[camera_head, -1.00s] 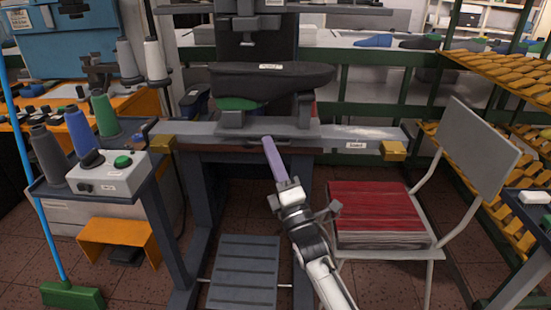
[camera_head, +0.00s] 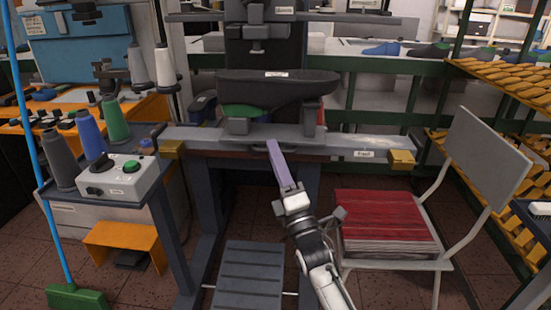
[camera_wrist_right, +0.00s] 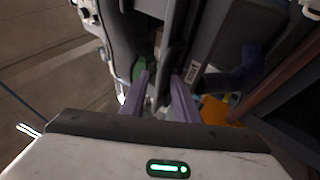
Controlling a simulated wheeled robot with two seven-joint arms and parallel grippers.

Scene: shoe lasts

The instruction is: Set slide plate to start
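The grey slide plate (camera_head: 297,137) sits near the middle of a long grey rail (camera_head: 345,142) and carries a black last holder (camera_head: 275,87). A small white label (camera_head: 364,154) is on the rail's right part; its word is too small to read surely. My right gripper (camera_head: 271,145), with purple fingers, reaches up to the plate's front edge. In the right wrist view its two fingers (camera_wrist_right: 161,92) stand apart with grey parts of the machine beyond them. I cannot tell whether they touch the plate. My left gripper is not in view.
Yellow blocks stand at the rail's left end (camera_head: 171,149) and right end (camera_head: 401,159). A control box (camera_head: 120,178) with a green button and thread cones are on the left. A chair with a red stack (camera_head: 385,220) stands at the right. A grey pedal (camera_head: 247,275) lies below.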

